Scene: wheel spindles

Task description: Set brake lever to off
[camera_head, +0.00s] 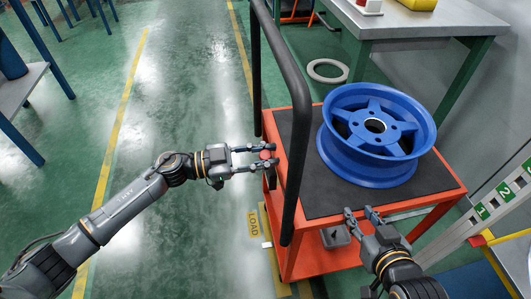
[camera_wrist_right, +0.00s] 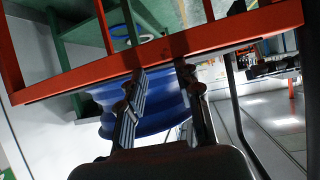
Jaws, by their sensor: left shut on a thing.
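The brake lever shows at the left side of the red cart (camera_head: 385,213) as a small reddish knob (camera_head: 266,154) by a dark part. My left gripper (camera_head: 272,156) is shut on the lever, its two fingers on either side of the knob. Its fingers hide much of the lever, so its exact angle cannot be told. My right gripper (camera_head: 359,213) is open and empty at the cart's near edge, below the wheel. In the right wrist view its fingers (camera_wrist_right: 162,78) are apart, with the cart's red rim (camera_wrist_right: 215,35) close by.
A blue wheel (camera_head: 377,135) lies on the cart's dark top. A black handle bar (camera_head: 292,110) rises between my left gripper and the wheel. A grey workbench (camera_head: 440,22) stands behind, with a pale ring (camera_head: 328,70) on the floor.

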